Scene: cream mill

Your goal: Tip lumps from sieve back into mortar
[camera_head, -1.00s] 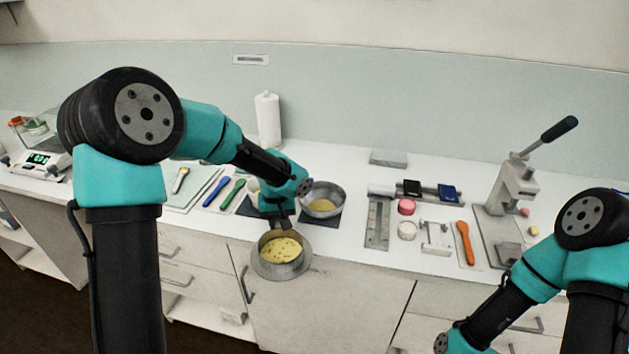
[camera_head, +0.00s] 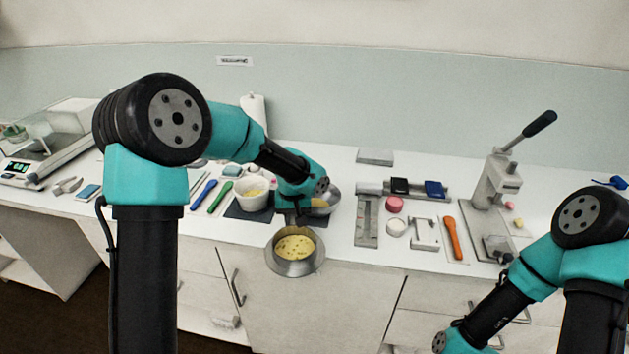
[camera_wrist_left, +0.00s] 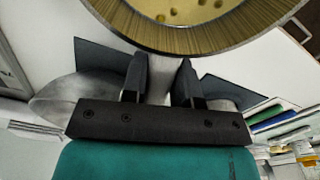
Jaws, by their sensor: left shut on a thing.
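My left gripper (camera_head: 297,218) is shut on the grip of the round metal sieve (camera_head: 295,268) and holds it in front of the counter edge, about level. The sieve, with yellow material and darker lumps inside, also shows at the top of the left wrist view (camera_wrist_left: 200,45), beyond my left fingers (camera_wrist_left: 162,88). The white mortar (camera_head: 253,202) stands on a dark mat to the left of my left gripper, with pale yellow stuff in it. A metal bowl (camera_head: 331,198) is partly hidden behind the gripper. My right gripper is out of frame.
Blue (camera_head: 204,194) and green (camera_head: 220,197) spatulas lie left of the mortar. A metal ruler plate (camera_head: 367,222), pink jar (camera_head: 394,204), orange spatula (camera_head: 453,238) and lever press (camera_head: 498,190) stand to the right. Free room lies in front of the counter.

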